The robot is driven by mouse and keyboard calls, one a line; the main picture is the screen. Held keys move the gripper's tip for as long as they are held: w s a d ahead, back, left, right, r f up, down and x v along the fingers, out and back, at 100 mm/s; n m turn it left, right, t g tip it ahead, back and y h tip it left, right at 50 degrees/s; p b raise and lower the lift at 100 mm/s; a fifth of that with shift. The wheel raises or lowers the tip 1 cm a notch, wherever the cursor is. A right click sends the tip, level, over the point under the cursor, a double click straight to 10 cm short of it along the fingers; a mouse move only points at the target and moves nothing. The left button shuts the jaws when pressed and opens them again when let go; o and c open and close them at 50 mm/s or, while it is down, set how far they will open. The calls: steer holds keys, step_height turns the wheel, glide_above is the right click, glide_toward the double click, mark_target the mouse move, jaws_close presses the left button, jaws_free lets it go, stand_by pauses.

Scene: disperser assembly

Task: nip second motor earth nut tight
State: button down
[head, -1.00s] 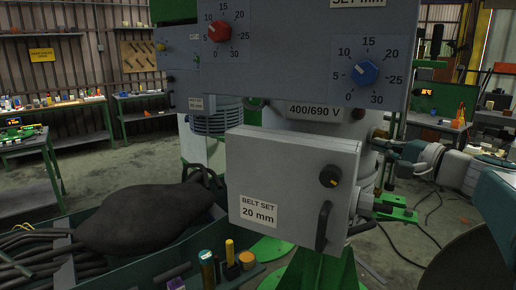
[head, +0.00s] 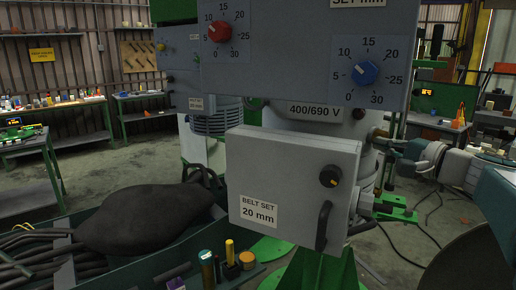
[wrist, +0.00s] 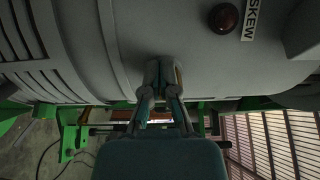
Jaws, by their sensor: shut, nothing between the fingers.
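The grey motor (head: 300,121) with the 400/690 V label stands partly behind a grey switch box in the head view. Its rounded grey housing (wrist: 200,45) fills the top of the wrist view. A small brass-coloured fitting (head: 380,133) sticks out at its right side. My gripper (head: 394,145) comes in from the right beside that fitting. In the wrist view my gripper (wrist: 162,88) is shut, its fingertips close to a short grey cylindrical part on the housing. A tan sliver (wrist: 178,73) shows beside the fingertips. I cannot make out the earth nut itself or whether the fingers touch it.
The BELT SET box (head: 290,185) with its knob and handle stands left of my gripper. A panel with red and blue dials (head: 290,50) hangs above. A dark sack (head: 145,218) and hoses lie in a bin at left. Cables trail on the floor at right.

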steer(key=shift+r, duration=0.4)
stand_by(0.4)
steer(key=shift+a, duration=0.1)
steer(key=shift+s+a, duration=0.15)
steer(key=shift+s, duration=0.05)
steer(key=v, duration=0.6)
stand_by(0.5)
steer(key=shift+f+x, duration=0.2)
steer(key=shift+x, duration=1.3)
steer(key=shift+f+x, duration=0.2)
steer(key=shift+x, duration=1.35)
